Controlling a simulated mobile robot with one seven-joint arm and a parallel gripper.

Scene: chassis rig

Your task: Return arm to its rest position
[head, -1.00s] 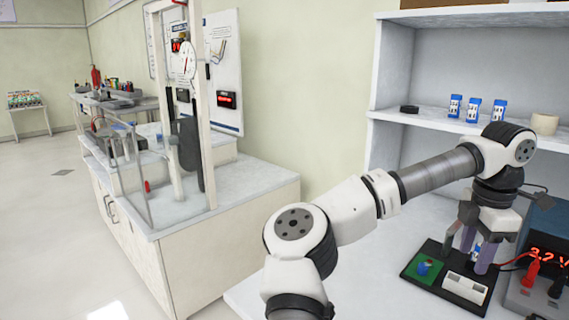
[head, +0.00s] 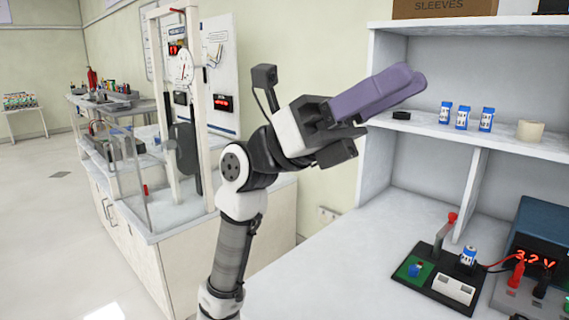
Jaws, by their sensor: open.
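My gripper (head: 405,90) is raised in the middle of the head view, above the bench. Its purple fingers point to the right and up, toward the shelf. They overlap from this angle, and I see nothing held between them. My arm rises from the bottom of the view and bends at the wrist, clear of the bench top.
On the bench (head: 350,260) stand a black board (head: 425,278) with a red-knobbed lever and a blue-and-white cylinder (head: 468,256), and a power supply (head: 540,250) reading 3.2 V. Several blue-and-white cylinders stand on the shelf (head: 405,122). A glass-guarded rig (head: 175,120) stands left.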

